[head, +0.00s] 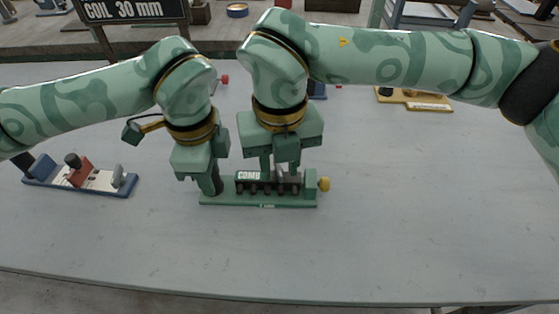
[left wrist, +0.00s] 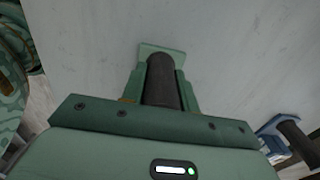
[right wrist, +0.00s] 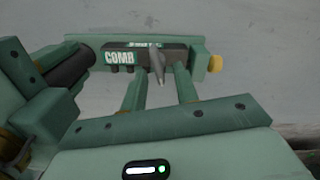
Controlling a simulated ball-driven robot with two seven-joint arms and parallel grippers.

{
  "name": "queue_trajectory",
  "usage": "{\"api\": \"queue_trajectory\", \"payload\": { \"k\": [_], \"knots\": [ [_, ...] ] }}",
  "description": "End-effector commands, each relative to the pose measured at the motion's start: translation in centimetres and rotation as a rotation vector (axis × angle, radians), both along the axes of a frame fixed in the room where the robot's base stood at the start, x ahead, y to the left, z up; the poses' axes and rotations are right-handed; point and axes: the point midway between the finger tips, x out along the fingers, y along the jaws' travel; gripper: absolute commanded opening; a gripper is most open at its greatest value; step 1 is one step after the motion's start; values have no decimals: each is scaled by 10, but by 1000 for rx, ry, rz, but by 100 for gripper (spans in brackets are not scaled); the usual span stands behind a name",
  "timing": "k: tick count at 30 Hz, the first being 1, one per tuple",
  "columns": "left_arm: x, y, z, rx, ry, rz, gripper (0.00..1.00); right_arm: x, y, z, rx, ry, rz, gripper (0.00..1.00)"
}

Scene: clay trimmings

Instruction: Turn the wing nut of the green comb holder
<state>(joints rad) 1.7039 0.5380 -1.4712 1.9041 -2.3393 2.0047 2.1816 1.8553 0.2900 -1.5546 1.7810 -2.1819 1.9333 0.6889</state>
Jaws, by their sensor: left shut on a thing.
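The green comb holder (head: 258,201) lies on the grey table, with a dark block labelled COMB (right wrist: 119,57) and a yellow knob (head: 324,184) at its right end. My left gripper (head: 213,184) is shut on the dark upright handle (left wrist: 162,82) at the holder's left end. The grey wing nut (right wrist: 157,66) stands on top of the block, with its wings tilted in the right wrist view. My right gripper (head: 280,168) is above the block, its two fingers apart on either side of the nut, with visible gaps. In the head view its fingers partly cover the nut.
A blue-based holder (head: 95,184) with a red block stands at the left. A yellow board (head: 415,100) lies at the back right. The table is clear in front and to the right.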

Motion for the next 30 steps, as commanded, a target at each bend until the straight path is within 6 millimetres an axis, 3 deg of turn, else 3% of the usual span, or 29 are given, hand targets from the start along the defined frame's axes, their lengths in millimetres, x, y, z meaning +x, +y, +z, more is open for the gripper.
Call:
{"api": "queue_trajectory", "payload": {
  "k": [5,8,9,20,30],
  "knots": [
    [0,0,1,0,-1,0,0,0,0,0,0,0,0,30],
    [0,0,1,-1,-1,0,0,0,0,0,0,0,0,2],
    [0,0,1,-1,-1,0,0,0,0,0,0,0,0,0],
    [0,0,1,0,-1,0,0,0,-1,1,-1,-1,29,0],
    [0,0,0,0,-1,0,0,1,-3,1,-1,-3,236,0]
  ]
}}
